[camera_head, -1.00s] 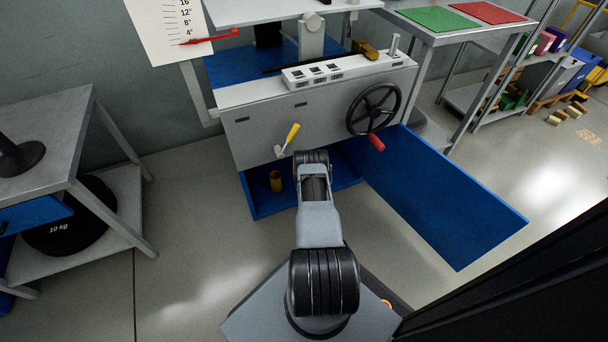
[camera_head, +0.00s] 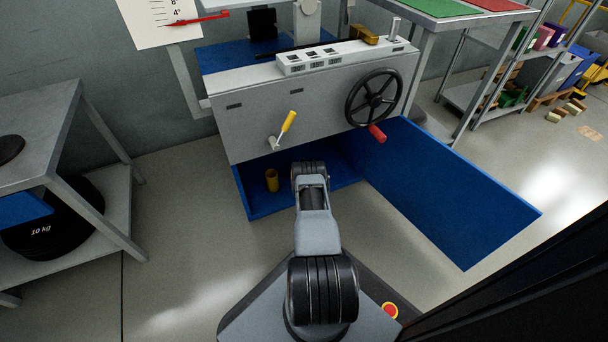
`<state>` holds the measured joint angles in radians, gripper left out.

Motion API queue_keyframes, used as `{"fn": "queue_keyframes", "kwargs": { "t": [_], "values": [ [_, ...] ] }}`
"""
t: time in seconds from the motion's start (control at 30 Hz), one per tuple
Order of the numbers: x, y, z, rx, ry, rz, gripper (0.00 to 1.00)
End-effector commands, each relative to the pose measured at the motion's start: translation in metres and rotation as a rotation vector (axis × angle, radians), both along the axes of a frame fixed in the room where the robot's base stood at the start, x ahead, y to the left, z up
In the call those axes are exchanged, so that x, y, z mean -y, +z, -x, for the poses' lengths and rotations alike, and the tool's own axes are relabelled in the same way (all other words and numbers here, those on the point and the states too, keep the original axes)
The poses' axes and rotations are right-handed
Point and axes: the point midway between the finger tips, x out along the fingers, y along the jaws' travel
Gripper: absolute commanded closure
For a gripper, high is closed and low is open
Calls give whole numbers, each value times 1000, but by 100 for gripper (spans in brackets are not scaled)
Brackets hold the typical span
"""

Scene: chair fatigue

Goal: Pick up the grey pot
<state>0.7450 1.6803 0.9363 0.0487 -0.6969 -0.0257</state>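I see no grey pot that I can make out. A small yellow cup-like object (camera_head: 272,181) stands inside the open blue lower compartment (camera_head: 262,208) of the grey machine, left of my arm. My arm reaches forward toward this compartment, and its far end covers part of the opening. My gripper is hidden beyond the arm links, so its fingers do not show.
The grey machine (camera_head: 240,125) has a yellow-handled lever (camera_head: 287,122) and a black handwheel (camera_head: 374,98). Its blue door (camera_head: 455,200) stands open to the right. A grey table (camera_head: 40,120) with a 10 kg weight (camera_head: 50,225) is at left. Floor between is clear.

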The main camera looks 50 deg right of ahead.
Motion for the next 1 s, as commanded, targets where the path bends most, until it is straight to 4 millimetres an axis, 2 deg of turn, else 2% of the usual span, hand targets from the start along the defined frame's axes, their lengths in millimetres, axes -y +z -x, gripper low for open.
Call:
{"fn": "queue_keyframes", "kwargs": {
  "t": [0.2, 0.9, 1.0],
  "values": [
    [0, 0, 0, -1, 0, -1, 15],
    [0, 0, 0, -1, 0, -1, 82],
    [0, 0, 0, 0, 0, 0, 82]
  ]
}}
